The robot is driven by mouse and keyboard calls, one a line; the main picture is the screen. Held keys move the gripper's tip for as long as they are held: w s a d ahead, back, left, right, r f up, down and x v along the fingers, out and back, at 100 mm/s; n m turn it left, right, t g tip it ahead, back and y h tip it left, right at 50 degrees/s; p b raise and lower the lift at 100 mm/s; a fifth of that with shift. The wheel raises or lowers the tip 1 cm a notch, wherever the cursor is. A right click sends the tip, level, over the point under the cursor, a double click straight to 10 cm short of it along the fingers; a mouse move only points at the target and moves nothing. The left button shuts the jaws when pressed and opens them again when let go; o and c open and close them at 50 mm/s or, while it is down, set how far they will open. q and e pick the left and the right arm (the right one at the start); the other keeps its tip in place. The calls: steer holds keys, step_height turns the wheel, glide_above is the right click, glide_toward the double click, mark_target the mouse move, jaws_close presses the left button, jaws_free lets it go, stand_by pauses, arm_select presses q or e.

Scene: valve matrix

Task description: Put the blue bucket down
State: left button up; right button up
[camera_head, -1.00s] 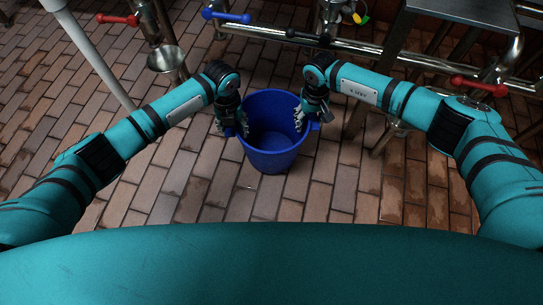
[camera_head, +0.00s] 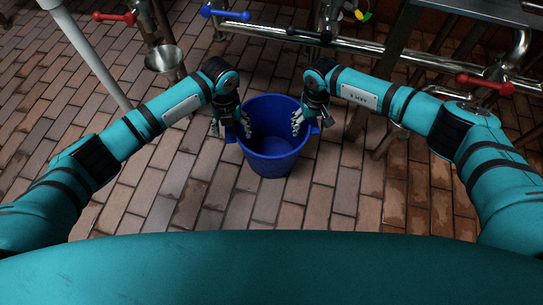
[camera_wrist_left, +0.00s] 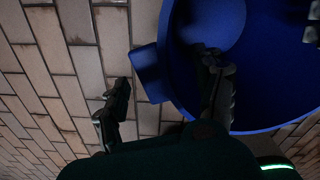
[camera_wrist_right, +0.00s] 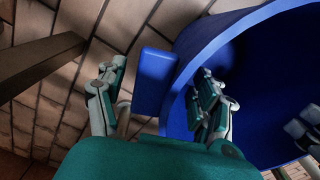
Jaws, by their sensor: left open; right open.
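The blue bucket (camera_head: 270,168) is upright and empty in the middle of the head view, between my two arms, over the brick floor. I cannot tell for sure whether its base touches the floor. My left gripper (camera_head: 230,126) is open at the bucket's left side tab (camera_wrist_left: 150,73), one finger outside and one inside the rim. My right gripper (camera_head: 308,124) is open at the right side tab (camera_wrist_right: 154,80), also with one finger outside and one inside the rim. In both wrist views the fingers stand apart from the tab.
Pipes with a blue valve handle (camera_head: 225,14), a black one (camera_head: 309,35) and red ones (camera_head: 114,17) (camera_head: 485,83) stand behind the bucket. A metal funnel (camera_head: 164,58) is at the back left. A metal frame stands at the right. The floor (camera_head: 200,195) in front is clear.

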arm_select(q)
step_height(320, 180, up, 8)
steer(key=shift+r, duration=0.2)
arm_select(e)
steer(key=shift+r, duration=0.15)
arm_select(q)
steer(key=shift+r, duration=0.55)
arm_select(e)
step_height(320, 180, up, 12)
